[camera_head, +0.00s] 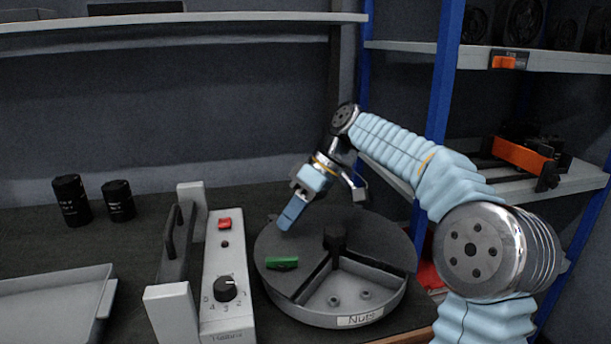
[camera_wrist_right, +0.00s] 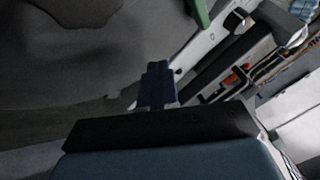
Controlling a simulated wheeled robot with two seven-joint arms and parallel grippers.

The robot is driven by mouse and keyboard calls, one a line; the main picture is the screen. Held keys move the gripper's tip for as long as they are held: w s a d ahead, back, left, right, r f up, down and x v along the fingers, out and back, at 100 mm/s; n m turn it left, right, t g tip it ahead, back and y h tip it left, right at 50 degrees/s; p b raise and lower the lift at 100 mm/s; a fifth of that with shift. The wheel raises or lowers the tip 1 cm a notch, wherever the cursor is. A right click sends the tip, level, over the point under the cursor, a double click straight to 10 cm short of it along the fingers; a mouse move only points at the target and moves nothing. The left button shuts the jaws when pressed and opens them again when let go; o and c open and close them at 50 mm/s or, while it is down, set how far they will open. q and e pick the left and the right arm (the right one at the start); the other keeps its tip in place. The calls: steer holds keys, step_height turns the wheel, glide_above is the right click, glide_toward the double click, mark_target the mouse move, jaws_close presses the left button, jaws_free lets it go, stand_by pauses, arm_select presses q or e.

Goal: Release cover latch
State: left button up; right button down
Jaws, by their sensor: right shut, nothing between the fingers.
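A round grey container (camera_head: 318,318) labelled "Nuts" has a dark cover (camera_head: 375,240) with an open wedge at its front. A small green piece (camera_head: 282,262), possibly the latch, lies on the front left of the cover. A green piece also shows at the top edge of the wrist view (camera_wrist_right: 202,12). My right gripper (camera_head: 290,216) is shut and empty, its blue fingers pointing down above the cover's back left, behind the green piece and apart from it. The shut fingers also show in the wrist view (camera_wrist_right: 157,82). My left gripper is not in view.
A grey control box (camera_head: 227,262) with a red switch and a dial stands close left of the container. A grey tray (camera_head: 55,300) lies at the left, with two black cylinders (camera_head: 72,200) (camera_head: 118,200) behind it. A blue shelf post (camera_head: 442,90) rises behind my right arm.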

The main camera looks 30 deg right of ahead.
steer(key=w+d+r+p, duration=0.1)
steer(key=d+r+p, duration=0.1)
steer(key=r, duration=0.4)
steer(key=shift+w+d, duration=0.4)
steer(key=shift+d, duration=0.5)
